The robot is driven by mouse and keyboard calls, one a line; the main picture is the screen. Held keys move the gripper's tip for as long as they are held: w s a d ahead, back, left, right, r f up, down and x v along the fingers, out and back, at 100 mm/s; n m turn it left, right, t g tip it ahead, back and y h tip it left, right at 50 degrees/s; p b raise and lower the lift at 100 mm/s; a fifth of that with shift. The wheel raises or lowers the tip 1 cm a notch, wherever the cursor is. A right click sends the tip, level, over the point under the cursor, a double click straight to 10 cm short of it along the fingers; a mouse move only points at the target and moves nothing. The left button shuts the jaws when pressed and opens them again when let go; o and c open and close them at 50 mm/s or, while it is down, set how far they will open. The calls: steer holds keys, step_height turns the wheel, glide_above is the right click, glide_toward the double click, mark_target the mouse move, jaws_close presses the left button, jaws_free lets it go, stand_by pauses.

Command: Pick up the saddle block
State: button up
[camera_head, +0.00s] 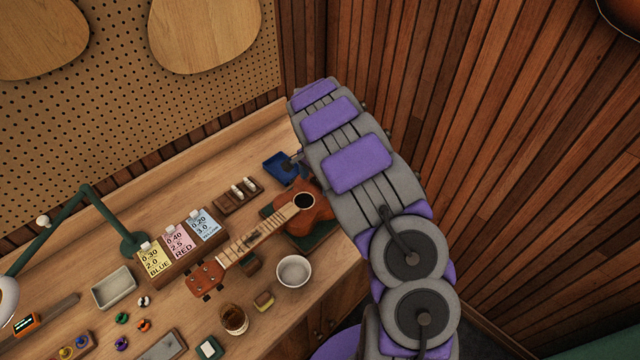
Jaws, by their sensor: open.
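A dark wooden block with several small white pieces in it, which looks like the saddle block (228,204), lies on the bench behind the ukulele's neck. My purple and grey arm rises on the right and covers part of the bench. Only a small dark part of what looks like my gripper (298,158) shows at the arm's left side, by the blue tray (279,168). It is to the right of the block and apart from it. Most of the gripper is hidden behind the arm; I see nothing held.
The ukulele (318,208) lies in front of the block. A pegboard and wood-panelled wall (440,90) bound the bench.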

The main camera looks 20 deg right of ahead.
steer(key=shift+c, duration=0.3)
steer(key=shift+d+f, duration=0.1)
steer(key=shift+c, duration=0.8)
steer(key=d, duration=0.3)
steer(key=shift+d, duration=0.35)
steer(key=c, duration=0.4)
steer(key=shift+a+f, duration=0.1)
steer(key=shift+a, duration=0.15)
steer(key=c, duration=0.3)
steer(key=shift+a, duration=0.65)
steer(key=shift+c, duration=1)
steer(key=shift+d, duration=0.1)
